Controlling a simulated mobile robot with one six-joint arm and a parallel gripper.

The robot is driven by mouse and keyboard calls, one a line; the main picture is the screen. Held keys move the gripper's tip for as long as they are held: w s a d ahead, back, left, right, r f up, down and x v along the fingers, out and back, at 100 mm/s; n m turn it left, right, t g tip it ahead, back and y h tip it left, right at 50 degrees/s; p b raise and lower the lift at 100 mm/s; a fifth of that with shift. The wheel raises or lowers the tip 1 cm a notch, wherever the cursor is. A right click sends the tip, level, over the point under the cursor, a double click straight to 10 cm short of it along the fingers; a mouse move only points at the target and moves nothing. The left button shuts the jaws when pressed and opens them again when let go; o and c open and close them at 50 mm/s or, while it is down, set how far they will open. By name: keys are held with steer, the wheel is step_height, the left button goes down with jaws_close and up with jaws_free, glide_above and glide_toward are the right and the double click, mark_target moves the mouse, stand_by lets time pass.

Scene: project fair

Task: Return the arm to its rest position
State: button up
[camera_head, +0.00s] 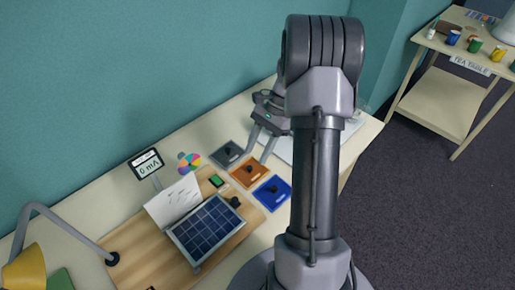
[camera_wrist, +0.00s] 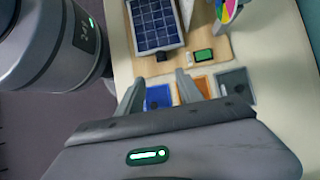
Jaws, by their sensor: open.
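My gripper (camera_head: 268,139) is open and empty. In the head view it is partly hidden behind my arm, above the table beside the grey, orange and blue squares. In the wrist view its two fingers (camera_wrist: 161,88) point toward the blue square (camera_wrist: 158,97), the orange square (camera_wrist: 194,88) and the grey square (camera_wrist: 236,84). The gripper appears to touch nothing. My arm stands upright in the middle of the head view, with its elbow high and the forearm reaching back behind it.
A solar panel (camera_head: 207,229) sits on a wooden board (camera_head: 130,243) with a white card (camera_head: 172,201). A meter (camera_head: 146,163) reads "0 mA". A yellow lamp (camera_head: 24,268) stands at lower left. A tea table (camera_head: 447,103) with cups stands at upper right. Dark floor between is clear.

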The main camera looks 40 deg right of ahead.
steer(key=s+a+r+n+t+h+b, duration=0.15)
steer(key=a+r+n+b, duration=0.25)
steer(key=a, duration=0.6)
steer(key=s+a+r+n+t+h+b, duration=0.1)
steer(key=s+a+r+n+h+b, duration=0.3)
steer(key=a, duration=0.7)
steer(key=s+a+f+n+t+y+b, duration=0.1)
steer(key=s+a+n+t+b, duration=0.1)
steer(key=s+a+n, duration=0.3)
steer(key=shift+s+a+t, duration=0.55)
steer(key=shift+s+t, duration=0.2)
steer(key=shift+s, duration=0.05)
steer(key=shift+a, duration=0.1)
